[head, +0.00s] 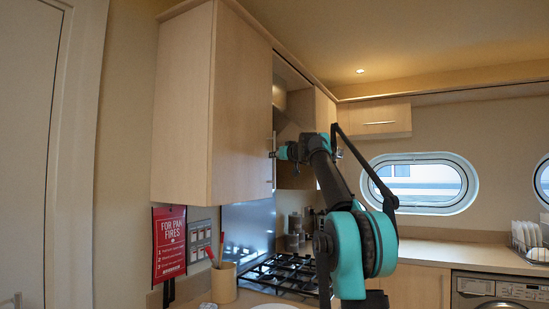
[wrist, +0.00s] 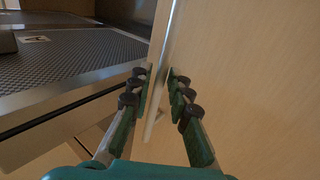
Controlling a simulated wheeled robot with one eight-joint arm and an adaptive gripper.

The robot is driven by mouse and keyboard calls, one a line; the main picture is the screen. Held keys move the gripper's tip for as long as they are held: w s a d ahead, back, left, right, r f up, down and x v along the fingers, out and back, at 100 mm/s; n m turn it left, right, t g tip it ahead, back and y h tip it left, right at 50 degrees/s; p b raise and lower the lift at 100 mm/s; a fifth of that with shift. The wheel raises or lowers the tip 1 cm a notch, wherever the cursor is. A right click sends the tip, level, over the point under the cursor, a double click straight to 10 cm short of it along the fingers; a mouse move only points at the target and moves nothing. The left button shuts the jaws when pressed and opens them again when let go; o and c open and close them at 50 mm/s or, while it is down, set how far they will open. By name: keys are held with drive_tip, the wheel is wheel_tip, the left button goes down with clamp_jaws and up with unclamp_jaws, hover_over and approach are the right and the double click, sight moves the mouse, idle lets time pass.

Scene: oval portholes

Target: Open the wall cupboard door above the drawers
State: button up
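The pale wood wall cupboard door (head: 243,110) is at the upper left in the head view, and its face fills the right of the wrist view (wrist: 255,70). It looks closed, or nearly so. A slim upright bar handle (head: 274,162) is at its right edge. In the wrist view the handle (wrist: 153,118) runs between the two rows of fingertips.
A cooker hood with mesh filters (wrist: 75,60) is left of my gripper in the wrist view. Below are a gas hob (head: 285,273) and a utensil pot (head: 223,283). Another wall cupboard (head: 325,112) is to the right of the hood recess. A red sign (head: 169,243) hangs at left.

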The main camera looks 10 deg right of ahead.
drive_tip(key=shift+w+a, duration=0.2)
drive_tip(key=shift+w, duration=0.3)
drive_tip(key=shift+c, duration=0.2)
clamp_jaws()
